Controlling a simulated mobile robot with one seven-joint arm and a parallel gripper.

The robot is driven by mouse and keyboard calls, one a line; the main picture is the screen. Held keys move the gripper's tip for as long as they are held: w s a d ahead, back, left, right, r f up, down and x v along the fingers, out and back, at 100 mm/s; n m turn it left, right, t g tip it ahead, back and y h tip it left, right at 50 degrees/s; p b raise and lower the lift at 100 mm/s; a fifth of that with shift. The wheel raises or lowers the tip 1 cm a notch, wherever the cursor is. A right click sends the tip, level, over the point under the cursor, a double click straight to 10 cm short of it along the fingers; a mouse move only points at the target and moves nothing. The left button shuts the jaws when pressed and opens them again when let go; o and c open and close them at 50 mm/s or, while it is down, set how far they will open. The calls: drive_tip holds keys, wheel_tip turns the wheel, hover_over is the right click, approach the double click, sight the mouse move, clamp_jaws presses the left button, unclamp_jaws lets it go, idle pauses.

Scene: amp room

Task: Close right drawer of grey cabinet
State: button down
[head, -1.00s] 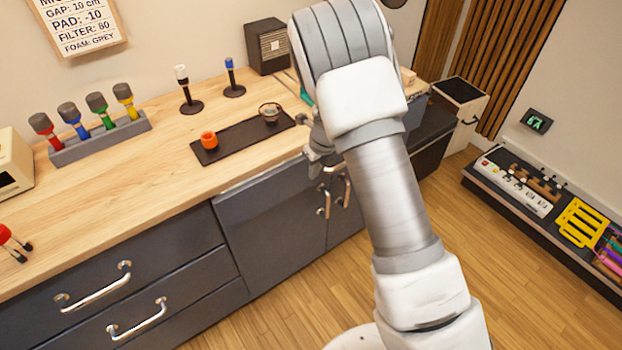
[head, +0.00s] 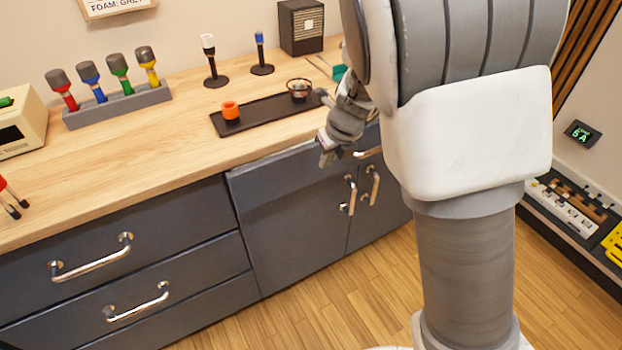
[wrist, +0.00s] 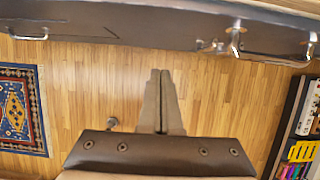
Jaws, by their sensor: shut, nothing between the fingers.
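The grey cabinet (head: 300,245) runs under the wooden worktop. Its right drawer (head: 268,187) is at the top, above the doors. A thin pale strip shows along the drawer's top edge, and the front seems to stand slightly out. A metal handle (head: 368,152) shows just right of my gripper, partly hidden by my arm. My gripper (head: 324,158) is in front of the drawer's upper part; I cannot tell whether it touches. In the wrist view my gripper (wrist: 160,72) is shut and empty, fingertips pointing towards the dark cabinet front (wrist: 130,25), with floor visible around them.
Two upright door handles (head: 350,195) stick out below the drawer. Wooden floor (head: 300,310) in front is clear. A low shelf (wrist: 300,125) stands at the right.

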sight(310, 169)
drive_tip(key=shift+w+a+f+b, duration=0.75)
drive_tip(key=shift+w+f, duration=0.3)
drive_tip(key=shift+f, duration=0.5)
drive_tip(key=shift+w+a+f+b, duration=0.75)
drive_tip(key=shift+w+f, duration=0.3)
drive_tip(key=shift+f, duration=0.45)
drive_tip(key=shift+w+a+f+b, duration=0.65)
drive_tip(key=shift+w+f+b, duration=0.3)
drive_tip(key=shift+f, duration=0.6)
drive_tip(key=shift+w, duration=0.1)
